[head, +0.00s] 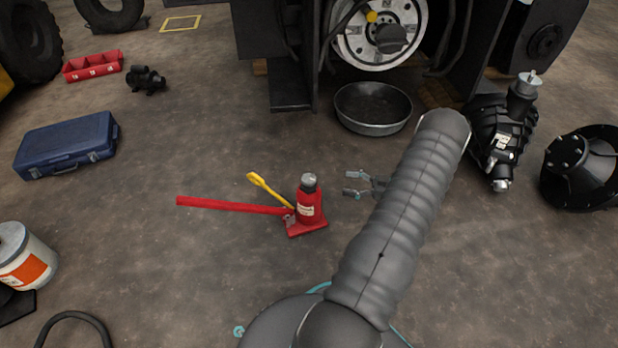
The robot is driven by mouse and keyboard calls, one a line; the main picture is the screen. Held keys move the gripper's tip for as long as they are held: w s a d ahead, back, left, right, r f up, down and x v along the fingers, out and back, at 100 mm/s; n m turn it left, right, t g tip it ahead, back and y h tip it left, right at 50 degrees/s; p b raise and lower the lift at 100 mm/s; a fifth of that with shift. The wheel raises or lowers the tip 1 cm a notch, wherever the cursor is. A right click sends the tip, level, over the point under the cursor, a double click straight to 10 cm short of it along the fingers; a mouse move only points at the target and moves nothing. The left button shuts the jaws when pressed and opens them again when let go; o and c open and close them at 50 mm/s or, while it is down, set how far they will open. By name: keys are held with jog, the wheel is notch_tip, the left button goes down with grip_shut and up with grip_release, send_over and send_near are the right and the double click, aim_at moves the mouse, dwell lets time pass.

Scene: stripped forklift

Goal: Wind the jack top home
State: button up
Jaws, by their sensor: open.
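A red bottle jack (309,207) stands upright on the floor in the middle of the head view. Its grey round top (309,183) sits above the red body. A long red handle (232,206) reaches out from its base to the left, and a shorter yellow lever (266,187) slants up beside it. My gripper (352,184) is to the right of the jack, apart from it. Its two fingers are open, point left toward the jack and hold nothing. The gripper's rear is partly hidden behind my grey arm.
A black pan (373,108) lies under the stripped forklift (290,60) behind the jack. A blue case (66,146) and a white-orange can (25,262) stand at left. Dark machine parts (499,125) lie at right. The floor around the jack is clear.

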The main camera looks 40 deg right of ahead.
aim_at(309, 178)
jog(key=x, duration=1.3)
jog(key=shift+a+b, duration=0.3)
jog(key=shift+a, duration=0.05)
jog(key=c, duration=1.2)
